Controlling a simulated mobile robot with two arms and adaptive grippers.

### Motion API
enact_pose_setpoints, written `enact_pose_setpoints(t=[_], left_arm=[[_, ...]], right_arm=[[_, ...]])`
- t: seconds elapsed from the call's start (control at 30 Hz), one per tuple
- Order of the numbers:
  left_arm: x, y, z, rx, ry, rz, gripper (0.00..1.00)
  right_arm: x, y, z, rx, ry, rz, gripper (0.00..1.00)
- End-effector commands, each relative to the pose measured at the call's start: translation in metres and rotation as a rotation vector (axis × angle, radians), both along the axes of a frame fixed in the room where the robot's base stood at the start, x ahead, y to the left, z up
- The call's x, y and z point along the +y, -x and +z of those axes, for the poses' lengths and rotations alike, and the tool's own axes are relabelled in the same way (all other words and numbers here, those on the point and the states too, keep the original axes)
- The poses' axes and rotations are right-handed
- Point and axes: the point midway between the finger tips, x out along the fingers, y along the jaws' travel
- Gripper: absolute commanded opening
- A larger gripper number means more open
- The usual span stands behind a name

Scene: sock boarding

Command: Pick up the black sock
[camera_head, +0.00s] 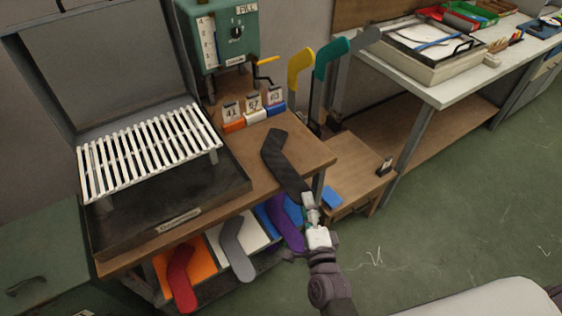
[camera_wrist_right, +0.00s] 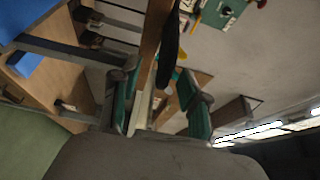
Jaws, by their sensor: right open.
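The black sock (camera_head: 283,160) lies on the wooden bench top, with its foot end toward the back and its other end at the front right edge, by my right gripper. My right gripper (camera_head: 311,208) is open at that edge. In the right wrist view the dark sock (camera_wrist_right: 168,55) shows ahead, between the directions of the two green-padded fingers (camera_wrist_right: 158,90). I cannot tell whether the fingers touch it. My left gripper is not in view.
The wooden bench (camera_head: 225,180) carries a white slatted rack (camera_head: 150,150) in a dark tray and numbered tags (camera_head: 253,110). Yellow (camera_head: 300,68) and teal (camera_head: 328,72) sock shapes stand behind. Red (camera_head: 180,280), grey (camera_head: 236,250) and purple (camera_head: 285,222) ones are below. A lower wooden table (camera_head: 350,165) stands right.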

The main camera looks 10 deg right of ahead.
Motion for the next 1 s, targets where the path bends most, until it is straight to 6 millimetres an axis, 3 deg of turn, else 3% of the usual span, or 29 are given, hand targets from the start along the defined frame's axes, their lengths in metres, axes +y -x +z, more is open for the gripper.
enact_pose_setpoints(t=[0.37, 0.67, 0.93, 1.0], left_arm=[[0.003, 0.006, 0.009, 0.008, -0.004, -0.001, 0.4], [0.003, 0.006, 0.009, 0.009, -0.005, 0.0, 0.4], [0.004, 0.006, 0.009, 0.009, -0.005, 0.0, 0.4], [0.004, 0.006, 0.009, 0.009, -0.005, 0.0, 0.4]], right_arm=[[0.0, -0.048, 0.006, -0.001, 0.001, 0.0, 0.45], [0.0, -0.052, 0.005, 0.001, 0.001, 0.001, 0.45], [0.0, -0.052, 0.005, 0.001, 0.002, 0.001, 0.0], [0.0, -0.052, 0.005, 0.001, 0.002, 0.001, 0.0]])
